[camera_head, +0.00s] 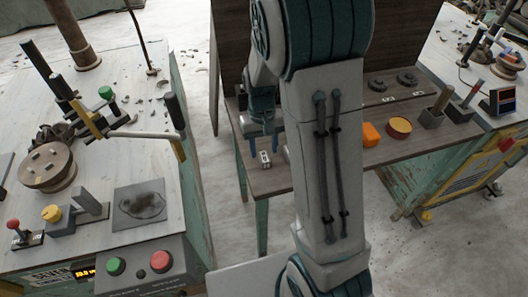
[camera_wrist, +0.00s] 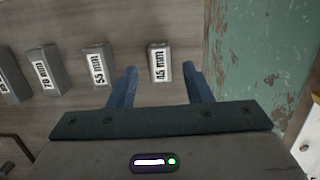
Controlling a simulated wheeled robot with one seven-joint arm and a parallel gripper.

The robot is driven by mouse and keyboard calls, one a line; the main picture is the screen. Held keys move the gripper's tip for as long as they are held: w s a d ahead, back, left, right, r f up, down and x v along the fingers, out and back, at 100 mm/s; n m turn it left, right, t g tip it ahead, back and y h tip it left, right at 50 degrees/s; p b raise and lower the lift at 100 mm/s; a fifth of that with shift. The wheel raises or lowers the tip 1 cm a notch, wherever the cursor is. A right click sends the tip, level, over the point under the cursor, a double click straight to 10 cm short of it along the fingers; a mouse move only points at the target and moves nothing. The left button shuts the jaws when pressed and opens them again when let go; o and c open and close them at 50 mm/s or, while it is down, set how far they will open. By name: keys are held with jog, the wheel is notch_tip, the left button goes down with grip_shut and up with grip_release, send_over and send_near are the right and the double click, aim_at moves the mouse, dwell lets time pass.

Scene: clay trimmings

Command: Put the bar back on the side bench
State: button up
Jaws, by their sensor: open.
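A short grey bar with a white label reading 45 mm (camera_wrist: 160,62) lies on the brown wooden bench top (camera_wrist: 75,20). In the head view this small bar (camera_head: 265,158) is near the front left part of the side bench (camera_head: 278,182). My gripper (camera_head: 263,143) has its blue fingers apart. In the wrist view my gripper (camera_wrist: 159,72) has one fingertip on each side of the 45 mm bar, with gaps showing on both sides. My arm covers the middle of the bench in the head view.
Grey bars labelled 55 mm (camera_wrist: 98,64) and 70 mm (camera_wrist: 44,70) lie left of the fingers, with another at the edge. A worn green surface (camera_wrist: 250,50) is close on the right.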

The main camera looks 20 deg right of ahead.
aim_at(263, 152)
notch_tip(263, 152, up, 8)
jog(key=w, duration=0.1)
jog(key=s+r+t, duration=0.2)
jog(key=s+r, duration=0.1)
jog(key=s, duration=0.4)
jog(key=s+r+t, duration=0.2)
jog(key=s+r, duration=0.1)
jog(key=s, duration=0.5)
jog(key=shift+s+r+t, duration=0.2)
jog(key=shift+r+t, duration=0.1)
jog(key=shift+a, duration=0.1)
jog(key=shift+w+p+v, duration=0.2)
jog(key=shift+p+v, duration=0.65)
jog(key=shift+p, duration=0.25)
jog(key=shift+r, duration=0.1)
